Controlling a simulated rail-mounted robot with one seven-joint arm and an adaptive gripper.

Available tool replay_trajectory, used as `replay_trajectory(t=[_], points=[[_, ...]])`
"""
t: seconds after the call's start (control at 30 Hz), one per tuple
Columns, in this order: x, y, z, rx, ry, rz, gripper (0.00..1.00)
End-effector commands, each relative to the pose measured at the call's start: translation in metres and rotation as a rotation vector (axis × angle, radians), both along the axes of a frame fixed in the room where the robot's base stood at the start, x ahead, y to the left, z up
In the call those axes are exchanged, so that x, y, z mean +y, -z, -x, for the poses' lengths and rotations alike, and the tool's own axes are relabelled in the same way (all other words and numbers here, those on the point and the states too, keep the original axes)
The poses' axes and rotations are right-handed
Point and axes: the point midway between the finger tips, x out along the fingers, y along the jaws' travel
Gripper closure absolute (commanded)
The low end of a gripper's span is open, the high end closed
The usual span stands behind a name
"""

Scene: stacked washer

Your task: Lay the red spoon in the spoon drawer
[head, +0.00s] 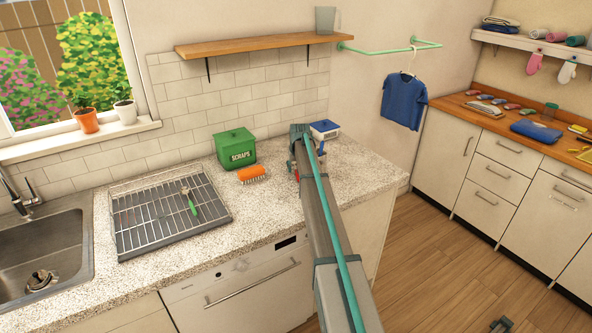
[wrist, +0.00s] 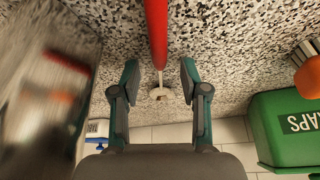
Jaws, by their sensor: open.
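The red spoon (wrist: 157,35) shows in the wrist view, its red handle running down from the top edge to a thin metal neck and small bowl. Its neck and bowl lie between the fingertips of my gripper (wrist: 160,82) in the picture, with gaps on both sides. My gripper is open. In the head view my arm hides most of the spot; small red parts show beside it, but I cannot tell whether they are the spoon. Shut drawers (head: 491,178) are in the right-hand cabinet; I cannot tell which is the spoon drawer.
A wire rack (head: 140,222) holds a green-handled utensil (head: 189,201). A blurred, shiny thing (wrist: 45,90) is close on the left in the wrist view.

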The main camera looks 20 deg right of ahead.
Motion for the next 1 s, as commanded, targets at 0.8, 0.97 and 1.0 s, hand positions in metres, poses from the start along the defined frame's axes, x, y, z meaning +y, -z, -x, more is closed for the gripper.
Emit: replay_trajectory(t=[0.8, 0.97, 1.0], points=[[0.0, -0.003, 0.0, -0.001, 0.0, 0.0, 1.0], [0.0, -0.012, 0.0, -0.002, 0.0, 0.001, 1.0], [0.0, -0.016, -0.001, -0.003, 0.0, 0.001, 1.0]])
